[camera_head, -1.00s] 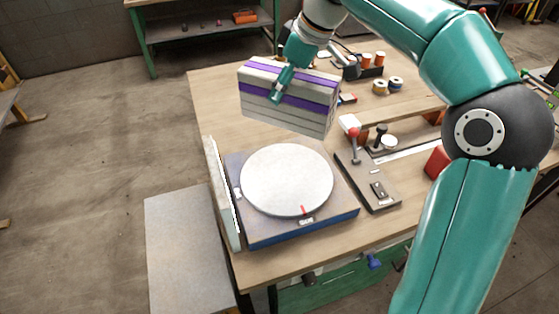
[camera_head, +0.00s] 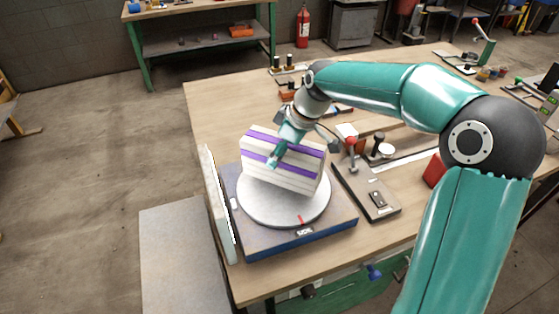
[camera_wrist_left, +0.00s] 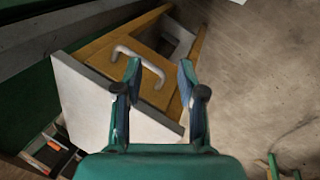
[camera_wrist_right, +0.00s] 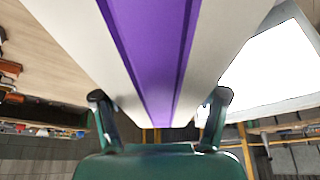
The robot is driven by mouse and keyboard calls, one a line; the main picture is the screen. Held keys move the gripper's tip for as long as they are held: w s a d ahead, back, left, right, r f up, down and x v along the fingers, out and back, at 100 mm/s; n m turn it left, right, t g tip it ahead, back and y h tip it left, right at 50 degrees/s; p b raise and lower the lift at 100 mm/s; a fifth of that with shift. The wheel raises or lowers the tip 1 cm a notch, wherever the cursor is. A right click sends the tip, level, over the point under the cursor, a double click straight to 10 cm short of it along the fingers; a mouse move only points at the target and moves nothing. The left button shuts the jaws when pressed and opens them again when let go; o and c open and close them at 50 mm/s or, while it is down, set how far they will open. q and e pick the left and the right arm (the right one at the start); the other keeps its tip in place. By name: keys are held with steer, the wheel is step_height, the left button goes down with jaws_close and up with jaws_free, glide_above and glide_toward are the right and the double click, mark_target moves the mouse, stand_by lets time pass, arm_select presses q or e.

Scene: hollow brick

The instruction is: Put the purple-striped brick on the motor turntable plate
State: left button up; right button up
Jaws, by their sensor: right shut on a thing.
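The purple-striped brick (camera_head: 283,163) is a pale block with purple bands. In the head view it is at the round grey turntable plate (camera_head: 265,207), over its back half; whether it touches the plate I cannot tell. My right gripper (camera_head: 275,160) is shut on the brick from above. In the right wrist view the brick (camera_wrist_right: 150,50) fills the space between the fingers (camera_wrist_right: 160,110). The plate sits on a blue-edged base with a red mark at its front. My left gripper (camera_wrist_left: 160,100) shows only in its wrist view, with its fingers apart and nothing between them.
An upright pale panel (camera_head: 219,205) stands along the left side of the base. A lever fixture with a red knob (camera_head: 351,141) stands close on the right. A red block (camera_head: 435,170) lies farther right. The table behind and left of the brick is clear.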

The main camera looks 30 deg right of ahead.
mark_target(299, 148)
steer(key=shift+f, duration=1.55)
steer(key=o, duration=1.8)
steer(key=shift+f, duration=0.1)
steer(key=v, duration=1.2)
